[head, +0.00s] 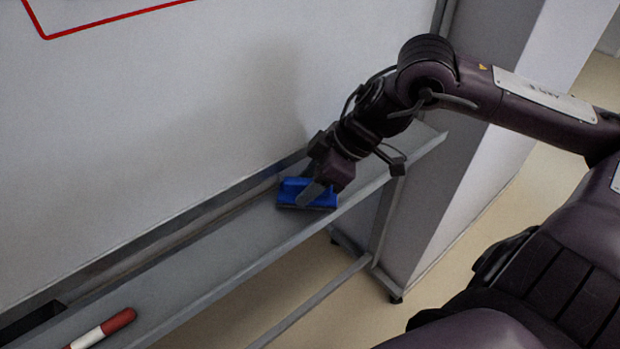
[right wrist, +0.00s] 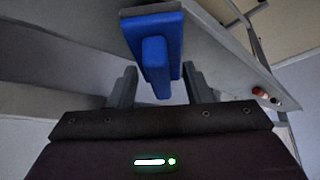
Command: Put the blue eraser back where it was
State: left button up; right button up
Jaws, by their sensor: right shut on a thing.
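The blue eraser (head: 293,191) is at the right part of the grey ledge (head: 215,240) under the whiteboard. It has a flat base and a raised blue grip. My right gripper (head: 312,190) is shut on the eraser, with a finger in front of the grip. In the right wrist view the eraser (right wrist: 155,50) is at the top middle, its grip between the two fingers (right wrist: 158,85). The eraser is at or just above the ledge; I cannot tell whether it touches. My left gripper is not in view.
The ledge between marker and eraser is clear.

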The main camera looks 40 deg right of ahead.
jog(key=shift+f, duration=0.3)
jog(key=o, duration=0.9)
jog(key=shift+r, duration=0.65)
jog(key=shift+v, duration=3.3)
jog(key=p+v, duration=0.5)
jog(key=shift+s+d+p, duration=0.1)
jog(key=shift+p, duration=0.3)
